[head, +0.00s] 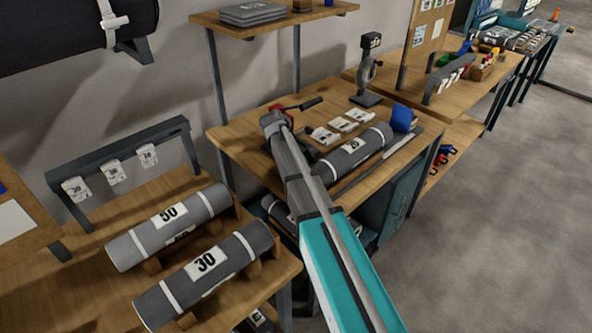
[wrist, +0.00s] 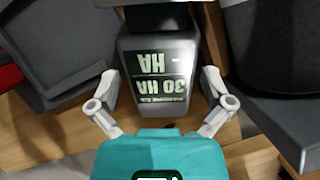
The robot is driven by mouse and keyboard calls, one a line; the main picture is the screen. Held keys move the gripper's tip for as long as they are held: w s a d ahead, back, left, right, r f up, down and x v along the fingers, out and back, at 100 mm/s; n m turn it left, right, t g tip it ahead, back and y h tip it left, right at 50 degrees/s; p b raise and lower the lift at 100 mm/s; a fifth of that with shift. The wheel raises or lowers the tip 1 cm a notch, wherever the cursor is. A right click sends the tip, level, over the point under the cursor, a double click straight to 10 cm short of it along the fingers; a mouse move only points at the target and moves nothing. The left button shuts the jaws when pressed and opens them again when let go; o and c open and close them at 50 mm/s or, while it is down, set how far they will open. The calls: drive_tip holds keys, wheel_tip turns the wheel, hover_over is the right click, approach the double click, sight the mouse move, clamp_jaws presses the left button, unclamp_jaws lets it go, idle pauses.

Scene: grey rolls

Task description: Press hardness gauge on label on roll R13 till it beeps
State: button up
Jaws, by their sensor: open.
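In the wrist view my gripper (wrist: 157,78) is open, one finger on each side of a dark grey gauge (wrist: 158,68). The gauge's greenish display reads upside down, with "30 HA" and "HA" legible. I cannot tell whether the fingers touch it. In the head view my arm reaches over the middle bench, and its end hides the gauge and fingertips. A grey roll (head: 352,152) with white bands and a number label lies on that bench. Rolls labelled 50 (head: 192,206) and 30 (head: 232,250) lie on the left bench. No R13 marking is legible.
A stand (head: 368,98) with a numbered head rises at the back of the middle bench. A rack with hanging tags (head: 113,172) stands on the left bench. The floor at right is clear.

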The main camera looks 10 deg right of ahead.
drive_tip(key=shift+d+f+b, duration=0.25)
drive_tip(key=shift+f+b, duration=0.1)
drive_tip(key=shift+f, duration=0.2)
drive_tip(key=c, duration=1)
drive_tip(key=shift+r, duration=0.25)
wheel_tip(320, 180, up, 3)
drive_tip(key=p, duration=0.4)
drive_tip(key=shift+r, duration=0.2)
drive_tip(key=s+a, duration=0.1)
drive_tip(key=a, duration=1.1)
drive_tip(key=s+a, duration=0.1)
drive_tip(key=a, duration=0.5)
drive_tip(key=shift+s+f, duration=0.15)
drive_tip(key=shift+s, duration=0.2)
